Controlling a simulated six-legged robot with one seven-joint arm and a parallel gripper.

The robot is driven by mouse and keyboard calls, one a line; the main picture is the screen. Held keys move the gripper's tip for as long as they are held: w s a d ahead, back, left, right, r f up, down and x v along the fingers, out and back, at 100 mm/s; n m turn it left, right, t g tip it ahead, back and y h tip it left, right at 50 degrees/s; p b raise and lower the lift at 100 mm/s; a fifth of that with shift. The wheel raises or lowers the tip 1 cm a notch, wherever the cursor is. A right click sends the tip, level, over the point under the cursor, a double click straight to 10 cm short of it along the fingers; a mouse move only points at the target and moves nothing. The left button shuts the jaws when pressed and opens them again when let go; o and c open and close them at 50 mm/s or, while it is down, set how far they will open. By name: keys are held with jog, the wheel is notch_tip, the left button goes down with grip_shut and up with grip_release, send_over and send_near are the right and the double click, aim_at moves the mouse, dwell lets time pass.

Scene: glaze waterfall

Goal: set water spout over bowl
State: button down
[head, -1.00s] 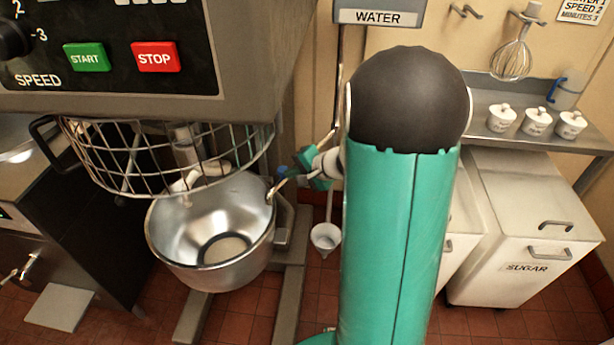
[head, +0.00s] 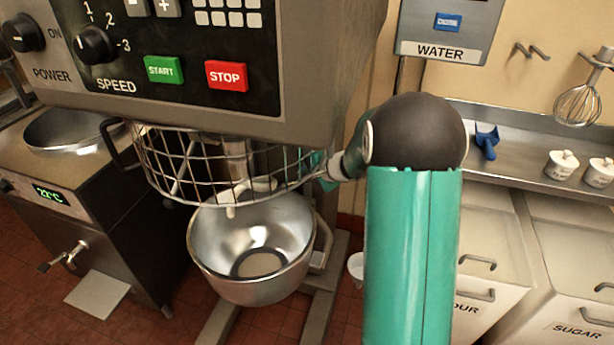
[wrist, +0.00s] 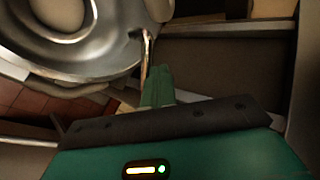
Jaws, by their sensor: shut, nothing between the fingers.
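The steel mixing bowl (head: 252,287) sits below the mixer's wire guard in the head view, its open top facing up. It also fills the upper left of the wrist view (wrist: 70,62). In the wrist view a thin coppery rod (wrist: 147,50), which looks like the water spout, stands at the bowl's right rim. My gripper (wrist: 160,70) is shut and empty, its green fingertips beside the rod's lower end; I cannot tell whether they touch.
The mixer's wire guard (head: 220,175) hangs above the bowl, close to my wrist. The water box (head: 448,30) is on the wall, its pipe (head: 400,75) running down behind my arm. Flour and sugar bins (head: 575,290) stand at right. A small white cup (head: 355,266) is low beside my arm.

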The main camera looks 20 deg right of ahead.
jog(key=shift+d+r, duration=0.1)
jog(key=shift+d, duration=0.1)
jog(key=s+d, duration=0.2)
jog(key=s, duration=0.4)
jog(key=s+d+r, duration=0.1)
jog(key=s+d, duration=0.2)
jog(key=s, duration=0.4)
jog(key=shift+s+d+r, duration=0.15)
jog(key=shift+d+r, duration=0.05)
jog(key=shift+r, duration=0.1)
